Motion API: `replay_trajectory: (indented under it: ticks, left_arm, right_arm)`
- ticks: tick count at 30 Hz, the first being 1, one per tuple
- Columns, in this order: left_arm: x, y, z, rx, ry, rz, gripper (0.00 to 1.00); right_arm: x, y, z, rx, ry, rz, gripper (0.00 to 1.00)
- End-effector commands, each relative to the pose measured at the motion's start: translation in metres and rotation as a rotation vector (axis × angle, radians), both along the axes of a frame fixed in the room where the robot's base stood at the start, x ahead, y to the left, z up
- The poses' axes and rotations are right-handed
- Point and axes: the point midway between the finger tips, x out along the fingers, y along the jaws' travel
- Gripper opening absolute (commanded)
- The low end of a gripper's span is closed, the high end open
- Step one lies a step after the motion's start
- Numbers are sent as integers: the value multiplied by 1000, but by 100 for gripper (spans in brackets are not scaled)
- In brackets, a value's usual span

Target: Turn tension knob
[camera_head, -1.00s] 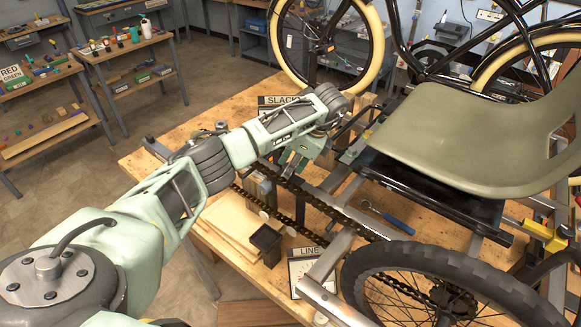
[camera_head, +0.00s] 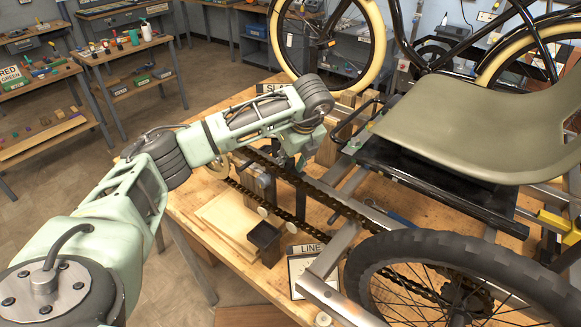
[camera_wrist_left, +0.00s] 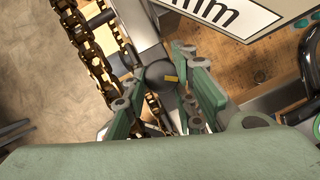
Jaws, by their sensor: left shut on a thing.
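The tension knob (camera_wrist_left: 154,72) shows in the left wrist view as a dark round part with a small yellow mark. It sits between the fingers of my left gripper (camera_wrist_left: 160,66), which is shut on it. In the head view my left gripper (camera_head: 302,165) points down beside the chain (camera_head: 330,201) at the trike frame (camera_head: 345,247). The knob is hidden there behind the gripper and wrist. The chain (camera_wrist_left: 92,55) runs just left of the fingers in the wrist view. My right gripper is not in view.
A LINE sign (camera_head: 304,250) and a small black box (camera_head: 264,236) stand on the wooden bench (camera_head: 215,276). My forearm partly covers a SLACK sign (camera_head: 271,88). The seat (camera_head: 470,130) and rear wheel (camera_head: 460,275) crowd the right side.

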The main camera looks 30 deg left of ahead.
Motion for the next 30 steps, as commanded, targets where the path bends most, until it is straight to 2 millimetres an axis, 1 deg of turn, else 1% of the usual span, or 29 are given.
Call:
replay_trajectory:
  ticks: [1, 15, 21, 30]
  left_arm:
    - [-4, 4, -10, 6, 13, -40, 0]
    - [-5, 9, -10, 2, 15, -482, 0]
    - [-4, 10, -8, 1, 15, -669, 0]
    - [-2, 12, -5, 0, 15, -899, 0]
  right_arm:
    - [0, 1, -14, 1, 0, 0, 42]
    - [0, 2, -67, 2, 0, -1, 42]
    - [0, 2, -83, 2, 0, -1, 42]
    - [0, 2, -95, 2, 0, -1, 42]
